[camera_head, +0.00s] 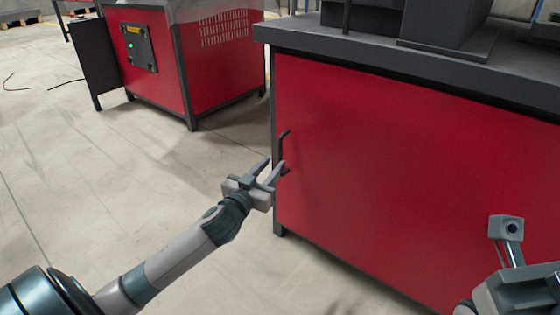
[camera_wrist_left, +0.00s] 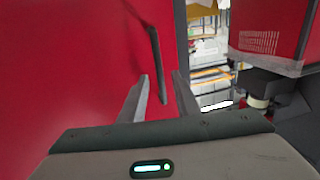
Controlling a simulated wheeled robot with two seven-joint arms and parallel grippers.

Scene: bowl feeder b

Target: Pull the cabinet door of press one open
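The red cabinet door (camera_head: 390,175) of the near press fills the right of the head view and appears shut, flush with the dark frame. Its dark upright bar handle (camera_head: 283,150) is near the door's left edge; it also shows in the left wrist view (camera_wrist_left: 156,60). My left gripper (camera_head: 273,167) is open at the handle's lower part. In the wrist view the handle's lower end appears between the two fingers, which look apart from it; the exact depth is unclear.
The dark worktop (camera_head: 400,62) overhangs the door. A second red machine (camera_head: 160,60) with a control panel (camera_head: 139,47) stands at the back left. The concrete floor (camera_head: 110,170) left of the near cabinet is clear, apart from cables farther back.

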